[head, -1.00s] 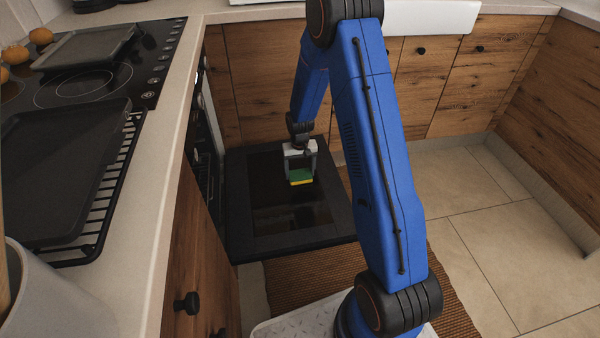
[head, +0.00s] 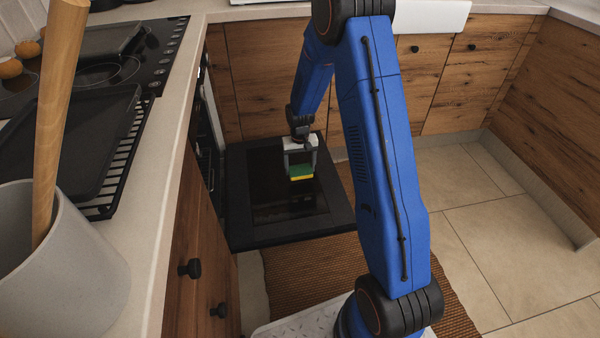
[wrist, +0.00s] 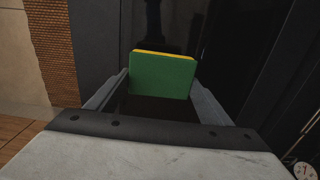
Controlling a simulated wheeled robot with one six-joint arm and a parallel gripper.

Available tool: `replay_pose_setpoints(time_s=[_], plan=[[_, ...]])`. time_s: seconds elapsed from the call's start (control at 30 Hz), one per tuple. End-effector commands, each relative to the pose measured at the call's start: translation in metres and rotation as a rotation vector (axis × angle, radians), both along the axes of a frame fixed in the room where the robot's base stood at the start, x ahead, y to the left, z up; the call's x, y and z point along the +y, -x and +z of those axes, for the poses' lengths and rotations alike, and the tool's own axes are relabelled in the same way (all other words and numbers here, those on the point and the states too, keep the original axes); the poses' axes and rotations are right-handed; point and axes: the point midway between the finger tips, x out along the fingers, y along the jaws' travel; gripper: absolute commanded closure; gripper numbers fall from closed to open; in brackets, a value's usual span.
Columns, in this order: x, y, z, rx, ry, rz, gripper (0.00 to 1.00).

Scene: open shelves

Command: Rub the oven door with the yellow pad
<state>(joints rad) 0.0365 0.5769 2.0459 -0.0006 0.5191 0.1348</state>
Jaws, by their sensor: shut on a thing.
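The oven door (head: 250,226) is folded down flat, a black panel with a dark glass middle. My gripper (head: 301,173) is over the glass, shut on a pad that is green on top and yellow beneath (head: 302,172). In the wrist view the pad (wrist: 161,76) sits between the two fingers, its green side facing the camera and a yellow edge at its far side. The pad is at or just above the glass; I cannot tell if it touches. Its underside is hidden.
The counter (head: 150,150) runs along the left with a grey pot (head: 60,275) holding a wooden handle, a black tray (head: 85,130) on a rack, and a hob. Wooden cabinets stand behind. A brown woven mat (head: 300,280) lies in front of the door. Tiled floor on the right is clear.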

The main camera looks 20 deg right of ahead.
Motion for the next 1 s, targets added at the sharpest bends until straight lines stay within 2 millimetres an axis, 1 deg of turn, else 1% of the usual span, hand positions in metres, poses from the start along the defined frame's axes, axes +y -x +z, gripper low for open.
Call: replay_pose_setpoints(time_s=[0.3, 0.47, 1.0], plan=[[-0.001, -0.002, 0.029, -0.001, 0.000, 0.001, 0.55], [-0.001, -0.003, 0.040, -0.001, 0.000, 0.001, 0.55], [-0.001, -0.003, 0.042, 0.000, 0.000, 0.001, 0.55]])
